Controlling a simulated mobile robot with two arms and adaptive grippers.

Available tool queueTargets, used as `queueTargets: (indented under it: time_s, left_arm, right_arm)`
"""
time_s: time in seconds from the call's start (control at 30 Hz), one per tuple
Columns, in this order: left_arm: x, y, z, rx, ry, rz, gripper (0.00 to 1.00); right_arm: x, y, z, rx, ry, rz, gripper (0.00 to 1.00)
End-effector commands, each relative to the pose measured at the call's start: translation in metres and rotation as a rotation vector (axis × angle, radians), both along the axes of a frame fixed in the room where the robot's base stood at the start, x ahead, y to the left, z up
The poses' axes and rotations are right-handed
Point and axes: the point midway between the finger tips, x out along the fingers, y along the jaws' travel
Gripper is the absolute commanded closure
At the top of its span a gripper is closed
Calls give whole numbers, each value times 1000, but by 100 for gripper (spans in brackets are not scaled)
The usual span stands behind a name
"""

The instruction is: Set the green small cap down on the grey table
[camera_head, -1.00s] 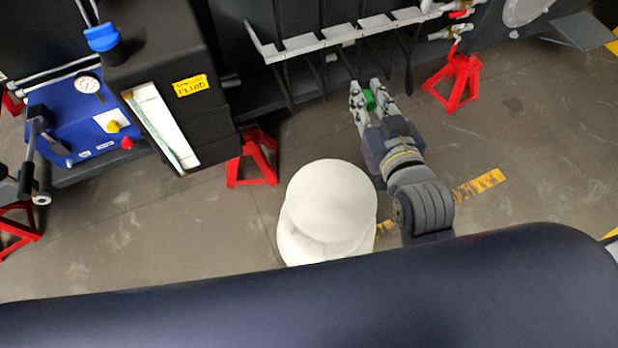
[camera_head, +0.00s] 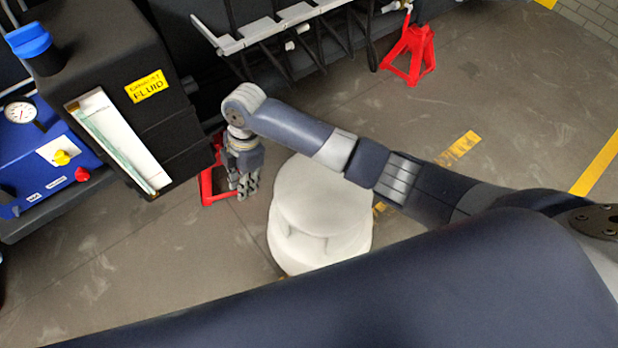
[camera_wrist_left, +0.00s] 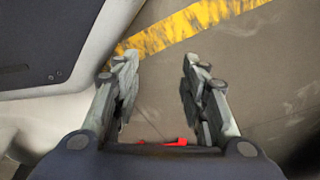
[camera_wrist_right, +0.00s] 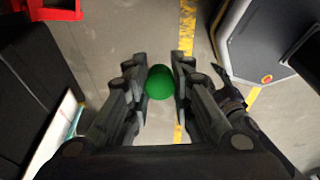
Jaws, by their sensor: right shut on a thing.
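The green small cap (camera_wrist_right: 159,82) is a round green piece between the fingertips of my right gripper (camera_wrist_right: 159,88) in the right wrist view. In the head view my right gripper (camera_head: 245,186) hangs down over the floor, left of my white base, and the cap is hidden there. The right gripper is shut on the cap, with floor beneath it. My left gripper (camera_wrist_left: 158,85) is open and empty in the left wrist view, above the floor near a yellow strip. It is not in the head view. No grey table shows in any view.
A black fluid tank (camera_head: 115,85) with a yellow label stands close left of my right gripper. A red stand (camera_head: 215,180) is just behind it. A white rack (camera_head: 270,30) and another red stand (camera_head: 410,52) are at the back. The floor at the lower left is clear.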

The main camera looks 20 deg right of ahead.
Motion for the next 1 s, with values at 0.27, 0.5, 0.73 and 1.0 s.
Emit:
queueTargets:
  time_s: [0.27,0.5,0.73,1.0]
  left_arm:
    - [27,-4,-1,-3,-22,5,60]
    - [36,-5,4,-3,-27,6,60]
    - [36,-5,6,-3,-27,6,60]
    - [39,-6,8,-3,-30,7,60]
  right_arm:
    - [21,-116,-88,-254,-163,397,100]
    - [31,-170,-100,-312,-227,485,100]
    - [32,-175,-99,-315,-234,493,100]
    - [32,-175,-101,-314,-233,491,100]
